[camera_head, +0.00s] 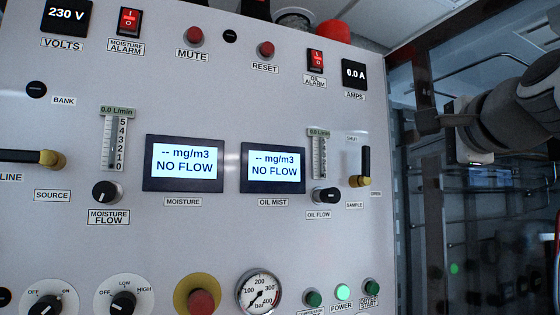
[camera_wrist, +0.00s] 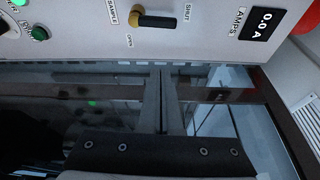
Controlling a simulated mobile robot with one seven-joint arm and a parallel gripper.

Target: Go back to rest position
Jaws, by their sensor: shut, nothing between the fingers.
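My gripper shows at the right in the head view (camera_head: 428,120), off the right edge of the panel (camera_head: 225,110) and touching nothing that I can see. In the wrist view its two fingers (camera_wrist: 163,78) are together with nothing between them, pointing toward the panel's edge. The sample valve (camera_head: 363,168) has its black handle upright near the SHUT label in the head view. The same valve (camera_wrist: 153,19) is at the top of the wrist view.
The moisture display (camera_head: 184,163) and oil mist display (camera_head: 273,168) both read NO FLOW. A gauge (camera_head: 259,292), a red emergency button (camera_head: 200,301) and a lit green power lamp (camera_head: 343,292) line the bottom. Dark glass and metal framing lie right of the panel.

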